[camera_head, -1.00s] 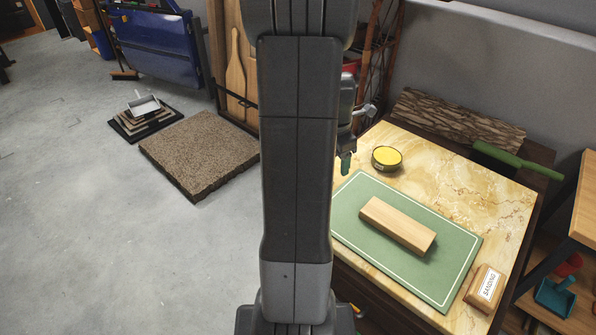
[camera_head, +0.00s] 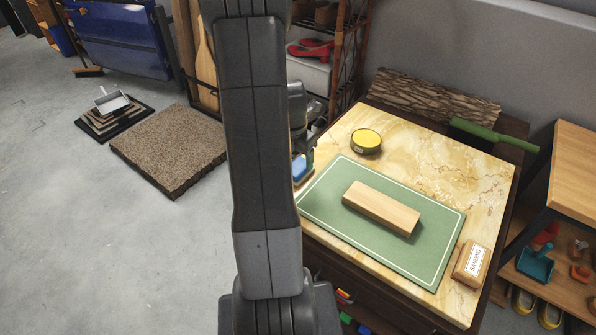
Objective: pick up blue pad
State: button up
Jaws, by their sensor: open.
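A small blue pad (camera_head: 300,169) lies at the left edge of the marble tabletop, beside the green mat's upper left corner. My arm hides its left part. My gripper (camera_head: 304,158) is partly hidden behind my own arm, with one fingertip showing just above the pad. The gripper is open. I cannot tell whether the finger touches the pad.
A wooden block (camera_head: 381,208) lies on the green mat (camera_head: 325,215). A round yellow-topped tin (camera_head: 366,141) stands behind it, and a block marked "SANDING" (camera_head: 470,262) sits at the right front. A green-handled tool (camera_head: 492,134) lies at the back right.

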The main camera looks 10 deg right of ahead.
aim_at(300, 172)
jog(key=shift+w+d+f, duration=0.1)
jog(key=shift+w+f, duration=0.05)
jog(key=shift+f, duration=1.05)
jog(key=shift+w+d+f, duration=0.1)
jog(key=shift+f, duration=1.1)
jog(key=shift+f, duration=0.15)
jog(key=c, duration=0.8)
